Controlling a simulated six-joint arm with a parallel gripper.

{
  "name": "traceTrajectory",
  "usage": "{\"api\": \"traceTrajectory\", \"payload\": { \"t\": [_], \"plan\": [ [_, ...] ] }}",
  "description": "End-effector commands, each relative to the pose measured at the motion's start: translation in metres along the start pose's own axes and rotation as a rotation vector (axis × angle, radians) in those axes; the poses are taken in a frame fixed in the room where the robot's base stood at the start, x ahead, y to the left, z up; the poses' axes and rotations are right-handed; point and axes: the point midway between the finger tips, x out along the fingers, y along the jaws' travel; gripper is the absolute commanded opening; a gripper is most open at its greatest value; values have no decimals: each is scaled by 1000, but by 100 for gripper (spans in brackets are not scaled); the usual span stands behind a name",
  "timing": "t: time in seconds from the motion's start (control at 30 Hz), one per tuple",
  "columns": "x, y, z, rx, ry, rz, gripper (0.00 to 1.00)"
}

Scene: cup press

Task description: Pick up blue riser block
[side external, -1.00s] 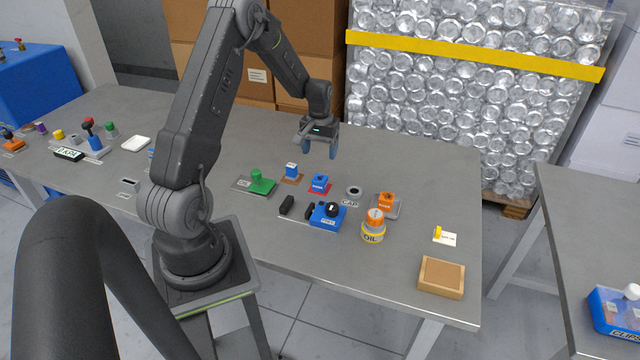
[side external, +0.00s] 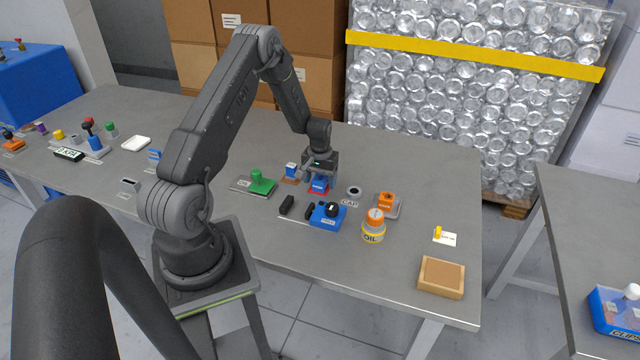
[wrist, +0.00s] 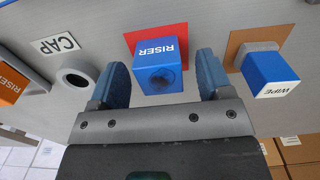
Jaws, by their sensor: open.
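The blue riser block (wrist: 160,62) stands on a red mat (wrist: 158,34) on the table, its "RISER" label and a round hole in its top facing the wrist camera. In the side external view the blue riser block (side external: 319,187) is partly hidden under my gripper (side external: 320,178). In the wrist view my gripper (wrist: 162,75) is open, with one blue finger on each side of the block. A gap shows between each finger and the block. I cannot tell exactly how far down the fingers reach.
A blue-and-white WIPE block (wrist: 268,76) on a brown mat stands beside one finger. A grey CAP ring (wrist: 75,78) and an orange riser block (wrist: 12,84) lie on the other side. An OIL bottle (side external: 373,228) and a blue box with a black knob (side external: 326,216) stand nearer the front.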

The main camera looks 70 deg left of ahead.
Motion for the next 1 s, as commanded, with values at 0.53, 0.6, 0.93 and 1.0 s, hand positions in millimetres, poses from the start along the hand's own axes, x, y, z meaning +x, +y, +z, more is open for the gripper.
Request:
{"api": "traceTrajectory", "payload": {
  "t": [0.53,0.6,0.93,1.0],
  "plan": [
    [-1,0,0,0,1,0,29],
    [-1,0,0,0,1,0,23],
    [-2,0,-1,0,2,0,14],
    [-4,0,-1,0,3,0,14]
  ]
}}
